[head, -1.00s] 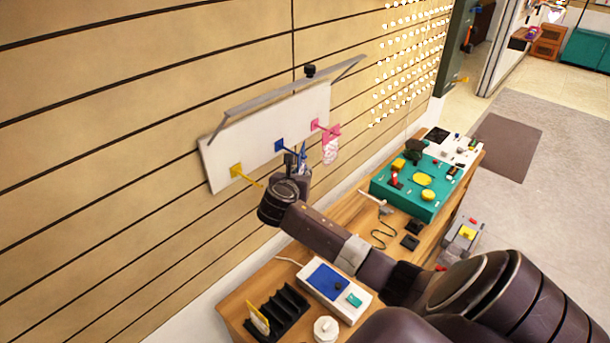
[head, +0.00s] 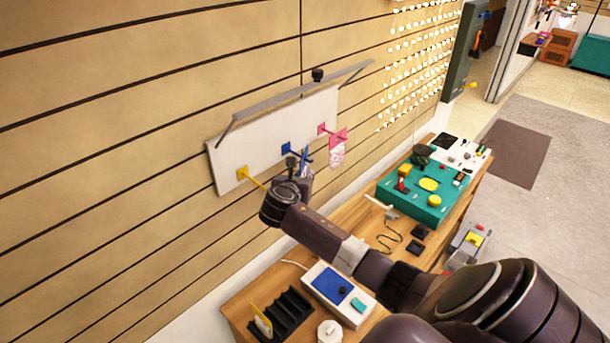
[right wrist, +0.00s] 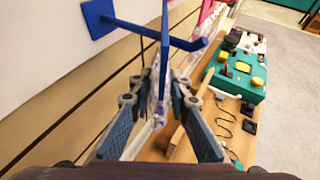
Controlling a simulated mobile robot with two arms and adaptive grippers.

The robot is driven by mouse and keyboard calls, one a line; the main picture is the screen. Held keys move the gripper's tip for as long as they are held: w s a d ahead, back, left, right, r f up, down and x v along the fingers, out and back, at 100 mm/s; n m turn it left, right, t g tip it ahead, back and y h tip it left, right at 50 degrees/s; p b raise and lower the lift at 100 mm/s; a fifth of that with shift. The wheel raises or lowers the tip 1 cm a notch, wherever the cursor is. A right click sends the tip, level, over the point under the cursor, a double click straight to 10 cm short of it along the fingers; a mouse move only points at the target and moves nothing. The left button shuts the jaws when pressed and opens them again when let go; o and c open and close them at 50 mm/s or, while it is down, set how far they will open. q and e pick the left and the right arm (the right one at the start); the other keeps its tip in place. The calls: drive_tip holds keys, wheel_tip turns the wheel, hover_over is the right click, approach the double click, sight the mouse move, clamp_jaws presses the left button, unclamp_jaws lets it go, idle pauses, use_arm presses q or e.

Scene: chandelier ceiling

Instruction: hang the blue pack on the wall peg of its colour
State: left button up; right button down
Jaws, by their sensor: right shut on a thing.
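The blue peg (head: 288,148) sticks out from the middle of a white wall board, between a yellow peg (head: 245,174) and a pink peg (head: 325,129). In the right wrist view its square plate (right wrist: 96,18) is at upper left and its rod runs right. My right gripper (right wrist: 160,88) is shut on the blue pack (right wrist: 165,45), seen nearly edge-on. The pack's blue top is at the rod and crosses it in the picture; I cannot tell whether the rod passes through it. In the head view the pack (head: 307,158) is partly hidden by the right gripper (head: 298,168). My left gripper is out of view.
A pink pack (head: 337,153) hangs on the pink peg, close right of my gripper. A grey bar (head: 300,90) runs above the white board (head: 228,160). Below stands a wooden bench (head: 350,218) with a teal case (head: 425,195), a black rack (head: 285,318) and a blue-topped box (head: 335,290).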

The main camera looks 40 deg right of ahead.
drive_tip(key=shift+a, duration=0.1)
drive_tip(key=c, duration=1.7)
unclamp_jaws()
drive_tip(key=shift+c, duration=0.2)
drive_tip(key=shift+f, duration=0.1)
drive_tip(key=shift+s+a, duration=0.15)
drive_tip(key=shift+a, duration=0.2)
drive_tip(key=v, duration=1.1)
drive_tip(key=shift+r, duration=0.35)
drive_tip(key=shift+s, duration=0.15)
